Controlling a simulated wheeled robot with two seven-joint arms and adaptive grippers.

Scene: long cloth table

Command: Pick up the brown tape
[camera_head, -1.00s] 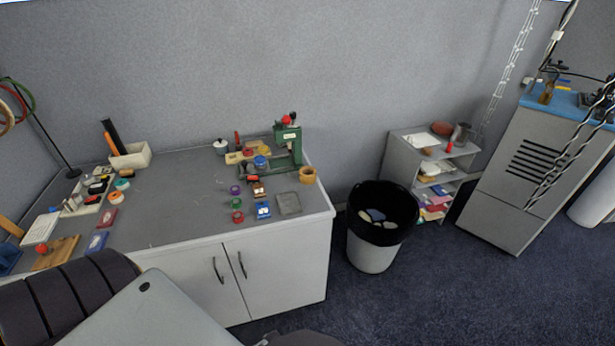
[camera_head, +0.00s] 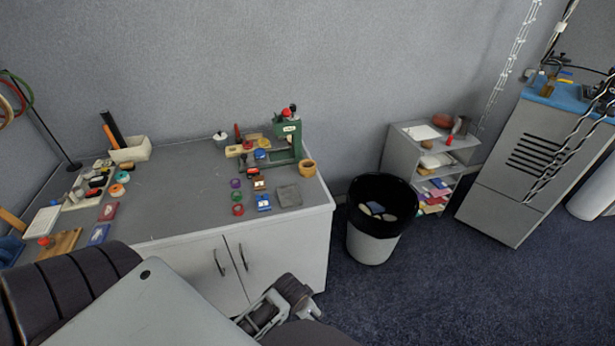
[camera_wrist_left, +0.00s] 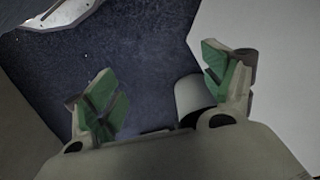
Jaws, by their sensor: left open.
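A brown-orange tape roll (camera_head: 307,168) stands near the right edge of the grey tabletop, beside the green press. It looks like the brown tape and nothing touches it. My left gripper shows in the left wrist view (camera_wrist_left: 162,85), open and empty, its green-padded fingers apart over the dark floor. No tape shows in that view. In the head view, a jointed part of my arm shows low in front of the cabinet, below the tabletop and well apart from the roll. My right gripper is not in view.
A green press (camera_head: 288,142), small coloured rolls (camera_head: 237,197) and a grey square plate (camera_head: 288,196) sit near the tape. A black-lined bin (camera_head: 375,245) stands right of the white cabinet (camera_head: 295,258). A grey shelf (camera_head: 398,155) stands behind the bin. The table's middle is clear.

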